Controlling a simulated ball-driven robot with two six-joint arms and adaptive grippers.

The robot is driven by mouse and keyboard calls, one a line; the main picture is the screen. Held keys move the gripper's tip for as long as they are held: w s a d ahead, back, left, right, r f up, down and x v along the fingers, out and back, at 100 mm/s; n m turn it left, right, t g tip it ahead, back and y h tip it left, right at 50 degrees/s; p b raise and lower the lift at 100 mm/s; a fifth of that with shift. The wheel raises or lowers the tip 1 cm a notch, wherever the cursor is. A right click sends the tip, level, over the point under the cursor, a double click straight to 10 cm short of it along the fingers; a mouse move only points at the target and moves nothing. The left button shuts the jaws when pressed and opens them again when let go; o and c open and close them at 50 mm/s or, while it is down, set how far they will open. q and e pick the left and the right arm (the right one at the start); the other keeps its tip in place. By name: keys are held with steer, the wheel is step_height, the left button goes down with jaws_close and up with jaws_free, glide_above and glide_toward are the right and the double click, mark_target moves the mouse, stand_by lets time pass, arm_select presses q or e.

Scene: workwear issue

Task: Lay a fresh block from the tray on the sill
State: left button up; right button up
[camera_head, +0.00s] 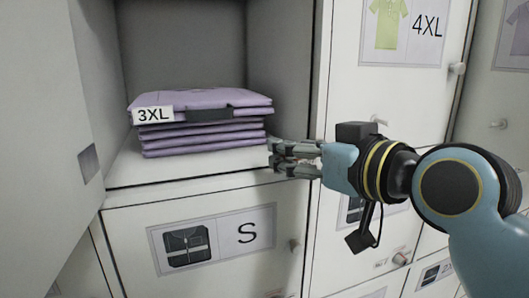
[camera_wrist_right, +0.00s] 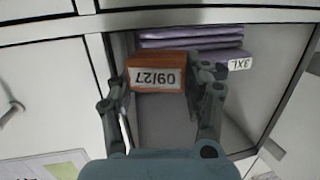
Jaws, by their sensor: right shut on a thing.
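My right gripper (camera_head: 272,153) is at the right edge of an open locker compartment, beside the folded purple stack. In the right wrist view the gripper (camera_wrist_right: 160,88) is shut on an orange block (camera_wrist_right: 150,60) with a pale label reading 09/27, upside down there. The block does not show in the head view. The white ledge (camera_head: 195,172) at the compartment's front is the likely sill; its front strip is bare. I cannot tell whether the block touches it. No tray shows. My left gripper is not in view.
Folded purple garments (camera_head: 200,105) with a 3XL tag fill the compartment's middle; they also show in the wrist view (camera_wrist_right: 190,38). An open door (camera_head: 35,150) stands at left. Closed doors marked S (camera_head: 220,238) and 4XL (camera_head: 395,85) are below and right.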

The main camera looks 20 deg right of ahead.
mark_target(265, 158)
steer(key=x, duration=0.2)
steer(key=r+x, duration=0.1)
steer(key=x, duration=0.2)
steer(key=shift+w+r, duration=0.1)
steer(key=shift+w, duration=0.1)
steer(key=x, duration=0.2)
steer(key=shift+w+a+r+p, duration=0.15)
steer(key=shift+w+r+p, duration=0.05)
steer(key=shift+w+p, duration=0.2)
steer(key=shift+w+a+f, duration=0.15)
steer(key=shift+w+f, duration=0.4)
steer(key=shift+f, duration=0.25)
steer(key=shift+s, duration=0.2)
steer(key=shift+f, duration=0.15)
steer(key=o, duration=0.7)
